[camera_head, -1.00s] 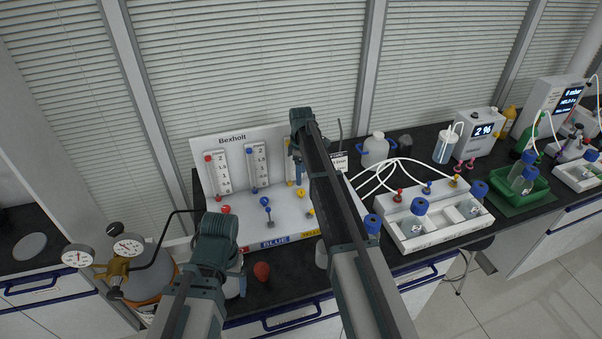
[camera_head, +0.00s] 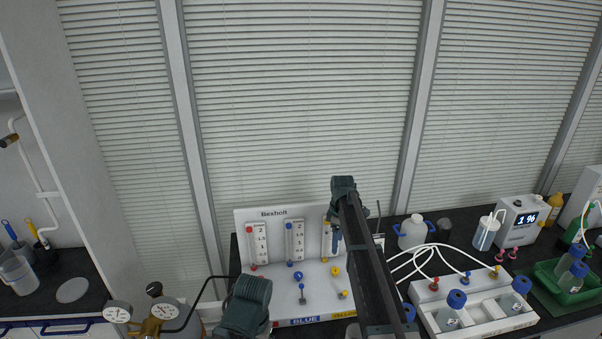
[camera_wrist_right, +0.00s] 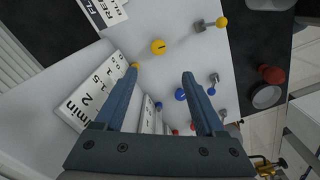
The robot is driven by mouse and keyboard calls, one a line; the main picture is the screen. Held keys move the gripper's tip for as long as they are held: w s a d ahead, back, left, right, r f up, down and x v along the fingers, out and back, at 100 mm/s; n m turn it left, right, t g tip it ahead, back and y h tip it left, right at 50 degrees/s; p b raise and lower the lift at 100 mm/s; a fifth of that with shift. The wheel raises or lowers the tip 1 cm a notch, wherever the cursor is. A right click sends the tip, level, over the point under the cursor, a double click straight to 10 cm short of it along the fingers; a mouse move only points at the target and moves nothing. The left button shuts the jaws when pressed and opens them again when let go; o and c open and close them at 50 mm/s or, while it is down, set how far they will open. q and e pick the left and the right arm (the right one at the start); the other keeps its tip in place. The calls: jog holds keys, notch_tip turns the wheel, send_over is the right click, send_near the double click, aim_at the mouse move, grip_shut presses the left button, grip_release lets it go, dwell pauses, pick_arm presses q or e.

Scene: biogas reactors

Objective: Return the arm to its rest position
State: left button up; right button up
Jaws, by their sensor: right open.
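My right arm (camera_head: 368,255) reaches up and forward over the bench. Its gripper (camera_head: 336,238) hangs in front of the yellow-marked flowmeter of the white Bexholt panel (camera_head: 273,214). In the right wrist view the gripper (camera_wrist_right: 159,76) is open, with two blue fingers apart and nothing between them. Beyond the fingers lie the panel's flowmeter scales (camera_wrist_right: 92,92), a yellow knob (camera_wrist_right: 158,47) and a blue knob (camera_wrist_right: 180,95). My left arm (camera_head: 243,305) shows only as a dark joint at the lower edge; its gripper is out of view.
Gas gauges (camera_head: 163,309) stand at lower left. Right of the panel are a white jug (camera_head: 412,232), a white bottle rack (camera_head: 496,322) with tubing, a meter (camera_head: 519,220) reading 1 % and a green tray (camera_head: 548,272). Window blinds (camera_head: 300,110) rise behind the bench.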

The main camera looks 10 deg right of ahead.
jog(key=s+a+f+m+b, duration=0.2)
jog(key=s+a, duration=0.3)
jog(key=s, duration=0.7)
jog(key=s+a+f+m+b, duration=0.3)
jog(key=s+a, duration=0.3)
jog(key=s, duration=0.6)
jog(key=s+a+f+m+h+b, duration=0.1)
jog(key=s+a+f+m+b, duration=0.2)
jog(key=s, duration=0.9)
jog(key=a, duration=0.3)
jog(key=shift+s, duration=0.3)
